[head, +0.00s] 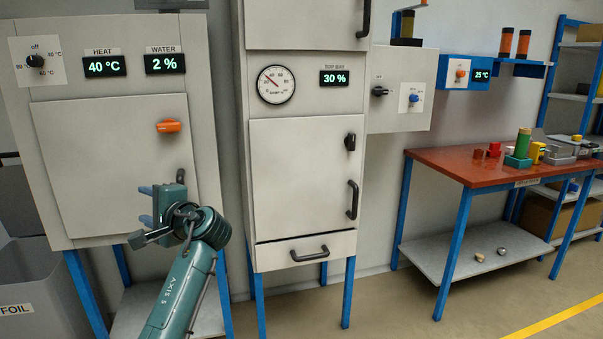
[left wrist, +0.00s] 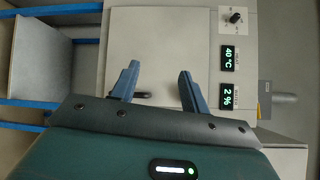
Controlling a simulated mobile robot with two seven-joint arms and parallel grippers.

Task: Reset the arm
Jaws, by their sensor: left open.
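My left arm (head: 185,285) comes in from the lower left in the head view. Its gripper (head: 147,205) is in front of the lower door of the left cabinet (head: 110,150). In the left wrist view the two blue fingers (left wrist: 160,88) are spread apart with nothing between them. A dark door handle (left wrist: 143,95) shows behind the fingers there, and it also shows in the head view (head: 181,176). I cannot tell whether the gripper touches the door. My right gripper is in neither view.
The left cabinet has an orange knob (head: 169,126) and displays reading 40 °C and 2 %. A tall cabinet (head: 300,180) with a gauge stands to the right. A red-topped table (head: 470,168) with small parts is further right. Open floor (head: 385,310) lies before them.

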